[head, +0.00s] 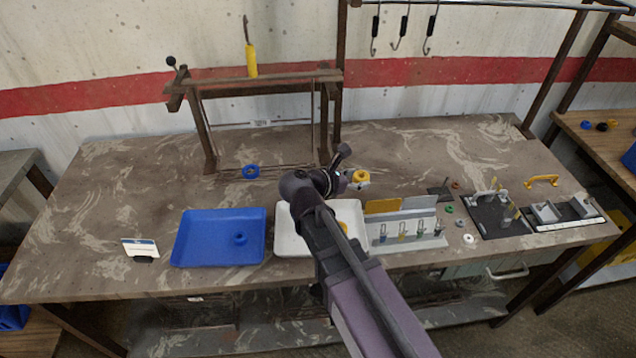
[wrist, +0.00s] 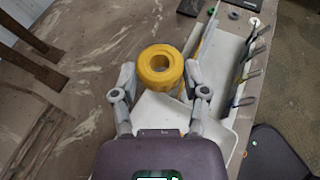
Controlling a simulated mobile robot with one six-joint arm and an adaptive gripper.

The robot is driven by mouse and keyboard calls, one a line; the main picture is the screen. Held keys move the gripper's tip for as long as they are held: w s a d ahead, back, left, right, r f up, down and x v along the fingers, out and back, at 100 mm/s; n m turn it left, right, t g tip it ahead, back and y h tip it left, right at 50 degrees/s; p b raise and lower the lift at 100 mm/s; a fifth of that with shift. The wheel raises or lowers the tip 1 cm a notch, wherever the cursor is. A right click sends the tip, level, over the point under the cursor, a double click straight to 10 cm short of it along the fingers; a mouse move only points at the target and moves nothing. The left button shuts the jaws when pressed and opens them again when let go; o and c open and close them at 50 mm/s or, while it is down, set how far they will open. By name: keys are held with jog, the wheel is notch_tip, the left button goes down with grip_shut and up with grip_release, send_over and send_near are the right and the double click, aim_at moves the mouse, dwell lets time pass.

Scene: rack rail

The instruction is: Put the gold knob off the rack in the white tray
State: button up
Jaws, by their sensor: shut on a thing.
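My gripper (head: 358,180) is shut on a gold ring-shaped knob (wrist: 160,71), with a finger on each side of it in the wrist view. The knob also shows in the head view (head: 361,175), beyond the white tray's back edge. The white tray (head: 288,239) lies on the bench, partly hidden by my arm. In the wrist view the tray (wrist: 158,115) shows below the knob, between the fingers. A small yellow thing (head: 344,228) shows in the tray beside my arm, mostly hidden. The rack (head: 282,79) stands at the back left.
A blue tray (head: 200,240) holding a blue ring (head: 240,239) lies left of the white tray. Another blue ring (head: 251,171) lies by the rack. A row of small upright fixtures (head: 404,232) stands close right of the white tray. Black fixtures stand farther right.

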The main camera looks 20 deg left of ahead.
jog(key=a+f+b, duration=0.1)
jog(key=f+b, duration=0.2)
jog(key=s+a+f+b, duration=0.1)
jog(key=f+b, duration=0.2)
jog(key=a+f+b, duration=0.1)
jog(key=f+b, duration=0.2)
jog(key=shift+s+a+f, duration=0.15)
jog(key=shift+s+a, duration=0.2)
jog(key=shift+a, duration=0.05)
jog(key=w, duration=0.5)
jog(key=w+a+f+b, duration=0.1)
jog(key=w, duration=1)
jog(key=shift+a+f, duration=0.2)
jog(key=shift+a, duration=0.15)
jog(key=shift+f+b, duration=0.15)
jog(key=shift+b, duration=0.15)
jog(key=shift+f+b, duration=1.65)
jog(key=shift+b, duration=0.05)
jog(key=shift+f, duration=0.1)
